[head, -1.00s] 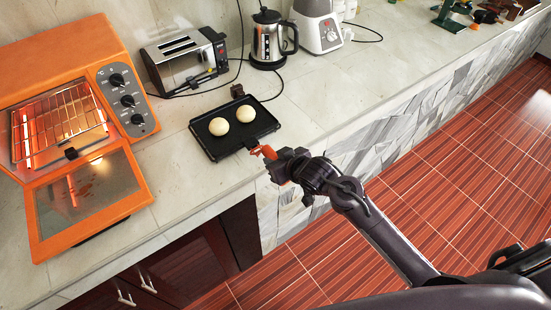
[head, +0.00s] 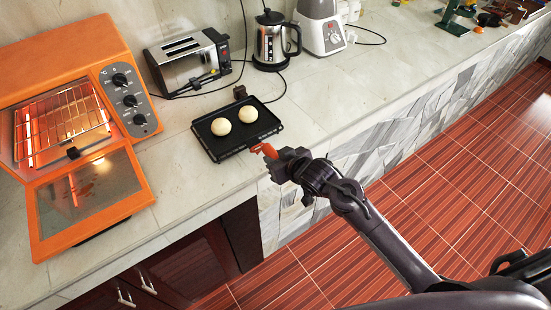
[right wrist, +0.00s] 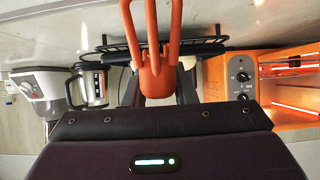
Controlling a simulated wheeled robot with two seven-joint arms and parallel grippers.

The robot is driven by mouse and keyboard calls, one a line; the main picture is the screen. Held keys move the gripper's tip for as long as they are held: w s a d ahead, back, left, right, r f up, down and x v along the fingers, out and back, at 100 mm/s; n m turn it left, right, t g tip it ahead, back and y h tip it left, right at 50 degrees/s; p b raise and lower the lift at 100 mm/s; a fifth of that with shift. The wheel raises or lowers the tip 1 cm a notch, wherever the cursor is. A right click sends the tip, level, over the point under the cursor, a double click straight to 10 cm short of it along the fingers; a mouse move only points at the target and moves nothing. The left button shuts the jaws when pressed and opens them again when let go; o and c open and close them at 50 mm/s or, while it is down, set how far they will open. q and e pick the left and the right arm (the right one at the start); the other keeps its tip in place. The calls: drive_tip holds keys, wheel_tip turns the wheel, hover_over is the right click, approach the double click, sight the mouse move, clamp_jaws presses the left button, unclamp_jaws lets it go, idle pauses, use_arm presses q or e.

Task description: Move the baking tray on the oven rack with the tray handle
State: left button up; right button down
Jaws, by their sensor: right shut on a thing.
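The black baking tray (head: 212,143) lies on the stone counter with two pale round buns (head: 248,114) on it. It stands to the right of the oven, not on the oven rack (head: 62,128). The orange-red tray handle (head: 264,150) is at the tray's near right edge; I cannot tell whether it is hooked on. My right gripper (head: 277,160) is shut on the handle's near end. In the right wrist view, the handle (right wrist: 152,70) runs up from between the fingers towards the dark tray, seen edge-on. My left gripper is out of view.
The orange oven (head: 145,118) is open, its door (head: 110,195) folded down and the rack partly out. A toaster (head: 185,62), a kettle (head: 270,45) and a blender (head: 320,30) stand behind the tray. Counter between tray and oven is clear.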

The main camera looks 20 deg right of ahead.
drive_tip(key=shift+r, duration=0.2)
drive_tip(key=shift+r+p, duration=0.25)
drive_tip(key=shift+p, duration=0.2)
idle(0.4)
idle(0.7)
wheel_tip(320, 180, up, 8)
drive_tip(key=p, duration=0.8)
drive_tip(key=shift+w+r, duration=0.1)
drive_tip(key=shift+r, duration=0.15)
wheel_tip(320, 180, up, 2)
drive_tip(key=shift+r+p, duration=0.25)
drive_tip(key=shift+p, duration=0.05)
